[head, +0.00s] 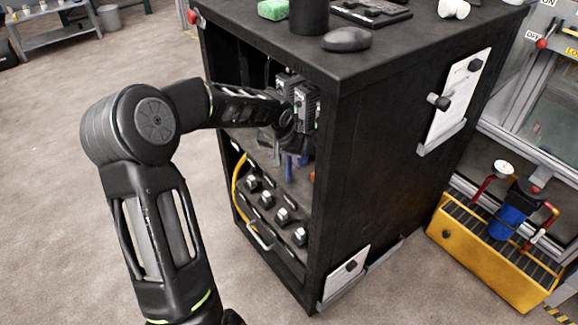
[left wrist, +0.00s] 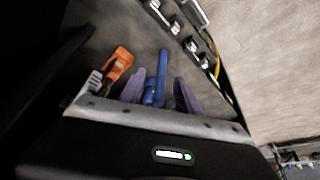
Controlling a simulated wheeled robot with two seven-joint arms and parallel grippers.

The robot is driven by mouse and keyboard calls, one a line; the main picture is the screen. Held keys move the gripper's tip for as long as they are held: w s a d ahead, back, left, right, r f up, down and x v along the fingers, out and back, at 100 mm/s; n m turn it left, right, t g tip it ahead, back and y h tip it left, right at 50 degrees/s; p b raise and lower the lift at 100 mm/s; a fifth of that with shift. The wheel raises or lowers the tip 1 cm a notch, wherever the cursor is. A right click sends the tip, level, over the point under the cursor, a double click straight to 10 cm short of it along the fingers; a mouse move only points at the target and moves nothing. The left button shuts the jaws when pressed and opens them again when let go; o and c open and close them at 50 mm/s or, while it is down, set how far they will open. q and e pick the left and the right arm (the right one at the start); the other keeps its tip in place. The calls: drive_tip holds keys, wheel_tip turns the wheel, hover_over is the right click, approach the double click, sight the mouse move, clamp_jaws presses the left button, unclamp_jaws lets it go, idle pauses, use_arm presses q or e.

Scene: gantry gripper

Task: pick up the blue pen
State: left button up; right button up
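The blue pen (left wrist: 162,72) shows in the left wrist view, long and thin, over the grey shelf inside the black cabinet. In the head view a small part of the pen (head: 289,170) shows below my left gripper (head: 290,157). My left gripper (left wrist: 160,92) reaches into the cabinet's open front. Its two purplish fingers stand apart, one on each side of the pen, with gaps visible. I cannot tell how deep the pen lies between them. My right gripper is in neither view.
An orange-handled tool (left wrist: 118,68) lies left of the fingers in the wrist view. The black cabinet (head: 390,160) encloses the shelf with side wall and top. Dark connectors (head: 268,200) and a yellow cable (head: 236,185) sit lower down. A mouse (head: 346,39) rests on top.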

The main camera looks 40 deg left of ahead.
sight(288, 161)
use_arm(q)
drive_tip(key=x, duration=0.4)
drive_tip(key=shift+r, duration=0.1)
drive_tip(key=shift+c, duration=0.3)
clamp_jaws()
idle(0.5)
